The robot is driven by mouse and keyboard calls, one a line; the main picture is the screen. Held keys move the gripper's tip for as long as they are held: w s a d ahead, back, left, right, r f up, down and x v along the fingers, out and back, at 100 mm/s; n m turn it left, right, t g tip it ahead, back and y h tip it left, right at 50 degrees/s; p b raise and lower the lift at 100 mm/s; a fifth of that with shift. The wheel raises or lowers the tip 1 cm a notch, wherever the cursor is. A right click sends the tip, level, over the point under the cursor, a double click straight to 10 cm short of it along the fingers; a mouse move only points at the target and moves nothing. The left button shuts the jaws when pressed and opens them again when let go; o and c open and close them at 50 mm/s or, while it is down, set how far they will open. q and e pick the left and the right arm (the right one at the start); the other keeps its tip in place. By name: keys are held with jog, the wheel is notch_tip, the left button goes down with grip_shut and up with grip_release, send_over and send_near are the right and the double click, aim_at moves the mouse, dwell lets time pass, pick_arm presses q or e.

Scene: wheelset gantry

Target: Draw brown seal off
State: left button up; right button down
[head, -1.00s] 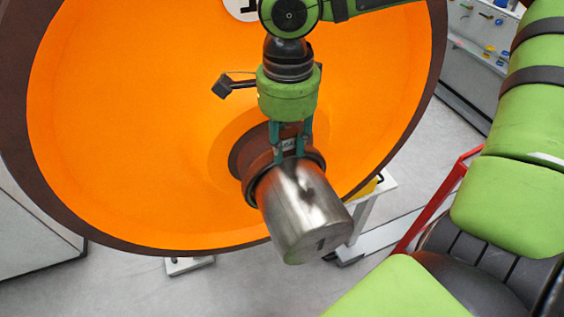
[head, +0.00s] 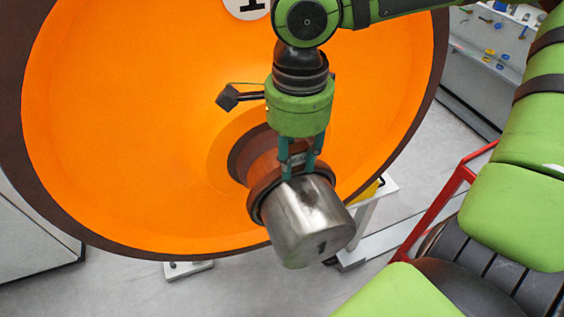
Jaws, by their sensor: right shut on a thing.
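The brown seal (head: 254,203) is a dark brown ring around the axle of the large orange wheel (head: 110,130), in the middle of the head view. It sits at the inner end of the bare silver axle end (head: 308,222), which points toward the lower right. My right gripper (head: 301,170) reaches down from above and is shut on the seal's upper rim. A brown axle section (head: 261,166) shows between the seal and the wheel hub. The seal's far side is hidden by the axle and the fingers. My left gripper is not in view.
The wheel's dark rim (head: 120,248) curves below and left of the axle. A white stand (head: 373,208) with a yellow part is behind the axle end. A red frame (head: 445,200) stands to the right. Floor is open below the axle end.

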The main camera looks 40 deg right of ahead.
aim_at(319, 217)
jog(key=shift+s+a+b, duration=0.25)
jog(key=shift+s+b, duration=0.05)
jog(key=shift+s, duration=0.85)
jog(key=shift+s+a+b, duration=0.25)
jog(key=shift+s, duration=0.9)
jog(key=shift+s+a, duration=0.25)
jog(key=shift+s, duration=0.75)
jog(key=s+b, duration=0.1)
jog(key=b, duration=0.2)
jog(key=shift+s+a+f, duration=0.1)
jog(key=shift+s+a, duration=0.15)
jog(key=shift+s, duration=0.15)
jog(key=shift+s+a+b, duration=0.1)
jog(key=shift+s+b, duration=0.25)
jog(key=shift+s, duration=0.1)
